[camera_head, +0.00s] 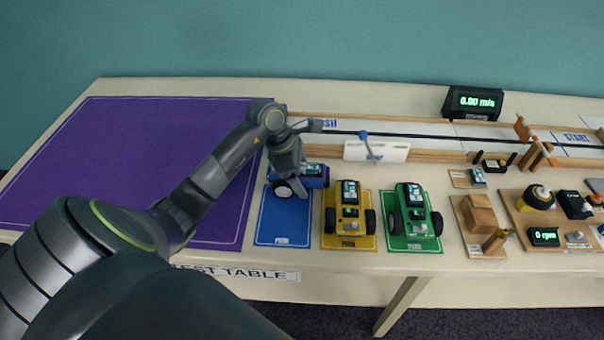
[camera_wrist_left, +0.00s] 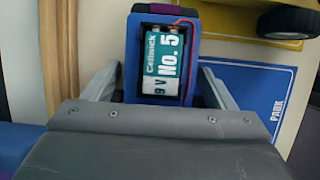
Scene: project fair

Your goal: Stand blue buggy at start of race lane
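The blue buggy (camera_head: 315,178) is at the back end of its blue parking mat (camera_head: 284,229), turned sideways to the yellow and green buggies. My left gripper (camera_head: 288,172) is over it, pointing down. In the left wrist view, the blue buggy (camera_wrist_left: 160,60) with its 9 V battery sits between the two fingers (camera_wrist_left: 158,88), which close in on its sides. Whether its wheels touch the table is not clear. The race lane (camera_head: 430,137) runs along the back, with the START marking (camera_head: 577,137) at the far right. My right gripper is not in view.
The yellow buggy (camera_head: 349,214) and green buggy (camera_head: 412,211) stand on mats to the right. A white board with a blue-knobbed lever (camera_head: 376,152) and an orange-topped wooden gate (camera_head: 531,140) stand by the lane. The purple mat (camera_head: 140,160) is clear.

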